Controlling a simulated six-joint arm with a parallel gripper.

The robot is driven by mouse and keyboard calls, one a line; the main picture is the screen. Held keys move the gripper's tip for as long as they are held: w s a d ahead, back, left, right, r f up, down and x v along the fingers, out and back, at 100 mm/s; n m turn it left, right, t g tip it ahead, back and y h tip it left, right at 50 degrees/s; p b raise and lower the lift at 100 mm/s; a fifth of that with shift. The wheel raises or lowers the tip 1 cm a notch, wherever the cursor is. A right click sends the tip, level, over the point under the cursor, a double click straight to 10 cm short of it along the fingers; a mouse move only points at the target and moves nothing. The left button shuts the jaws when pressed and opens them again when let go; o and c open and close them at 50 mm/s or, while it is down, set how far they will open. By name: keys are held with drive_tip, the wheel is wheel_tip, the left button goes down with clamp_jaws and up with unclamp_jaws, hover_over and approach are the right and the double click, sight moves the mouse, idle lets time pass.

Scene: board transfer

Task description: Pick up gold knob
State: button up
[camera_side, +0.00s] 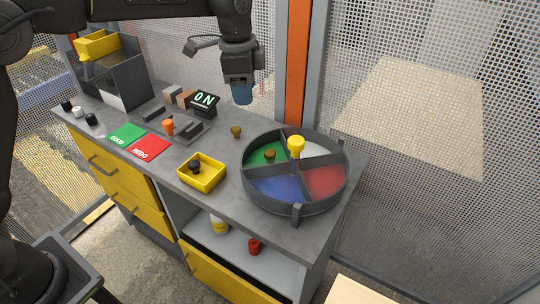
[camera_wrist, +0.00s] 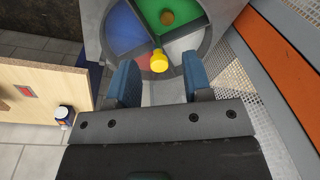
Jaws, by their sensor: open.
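A small gold-brown knob (camera_side: 236,131) stands on the grey bench top in the side view, left of the round divided tray (camera_side: 250,192). A second, similar gold-brown knob (camera_side: 269,155) sits in the tray's green compartment; it also shows in the wrist view (camera_wrist: 167,17). My gripper (camera_side: 242,94) hangs above the bench, higher than both knobs and apart from them. In the wrist view my gripper (camera_wrist: 161,80) has its blue fingers spread with nothing between them. The bench-top knob is not visible in the wrist view.
A yellow post (camera_side: 296,146) rises at the tray's centre. A yellow bin (camera_side: 213,181) holding a black knob (camera_side: 195,165) stands left of the tray. An orange knob (camera_side: 168,127) and an "ON" display (camera_side: 204,100) are farther left. Mesh fencing (camera_side: 420,50) stands behind the bench.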

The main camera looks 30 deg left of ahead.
sight(270, 152)
drive_tip(key=w+d+f+m, duration=0.1)
drive_tip(key=f, duration=0.5)
drive_tip(key=w+d+f+m, duration=0.1)
drive_tip(key=w+f, duration=0.1)
drive_tip(key=f, duration=0.5)
drive_tip(key=w+d+f+m+g, duration=0.1)
drive_tip(key=f, duration=0.6)
drive_tip(key=shift+w+d+f, duration=0.2)
drive_tip(key=shift+w+d, duration=0.05)
drive_tip(key=c, duration=0.7)
drive_tip(key=shift+r, duration=0.1)
